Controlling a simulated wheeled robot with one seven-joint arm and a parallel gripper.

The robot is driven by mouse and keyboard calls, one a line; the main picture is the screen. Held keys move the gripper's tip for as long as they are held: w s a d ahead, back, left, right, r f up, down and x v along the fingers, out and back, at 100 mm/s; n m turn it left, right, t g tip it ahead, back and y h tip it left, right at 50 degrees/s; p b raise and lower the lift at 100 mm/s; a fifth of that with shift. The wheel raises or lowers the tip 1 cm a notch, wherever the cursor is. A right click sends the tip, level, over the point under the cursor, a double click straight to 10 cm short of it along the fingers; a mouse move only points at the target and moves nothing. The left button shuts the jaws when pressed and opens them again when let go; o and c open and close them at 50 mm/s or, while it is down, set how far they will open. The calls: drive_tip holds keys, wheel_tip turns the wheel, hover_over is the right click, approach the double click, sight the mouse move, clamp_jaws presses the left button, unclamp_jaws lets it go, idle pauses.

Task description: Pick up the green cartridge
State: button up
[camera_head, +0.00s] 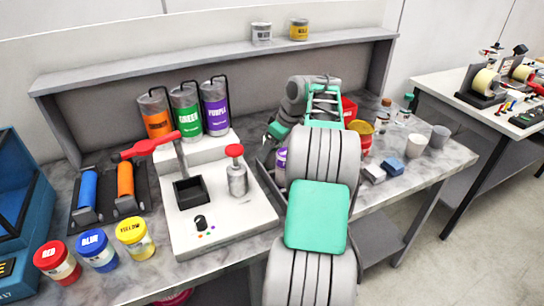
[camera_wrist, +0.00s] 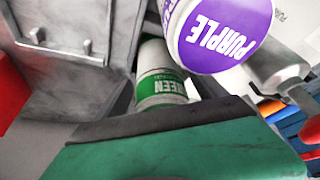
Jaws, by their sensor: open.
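A cartridge with a white body and a green label reading GREEN (camera_wrist: 161,88) shows in the wrist view, just beyond the dark edge of my gripper (camera_wrist: 165,125). Its lower part is hidden by that edge. My gripper is open, and only one green finger face shows clearly. A purple-labelled cartridge (camera_wrist: 212,38) stands close beside the green one, nearer the camera. In the head view the purple one (camera_head: 281,160) shows partly beside my arm; the green cartridge is hidden there. My gripper (camera_head: 277,131) is over the back of the bench, partly covered by my arm.
Large ORANGE, GREEN (camera_head: 187,112) and PURPLE canisters stand on a white block left of my gripper. A press with a red lever (camera_head: 152,146) and a red-topped cylinder (camera_head: 238,178) stand in front. A grey walled tray (camera_wrist: 62,62) is close by. Jars and cups crowd the right.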

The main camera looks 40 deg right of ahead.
drive_tip(key=shift+x, duration=1.15)
drive_tip(key=shift+c, duration=0.4)
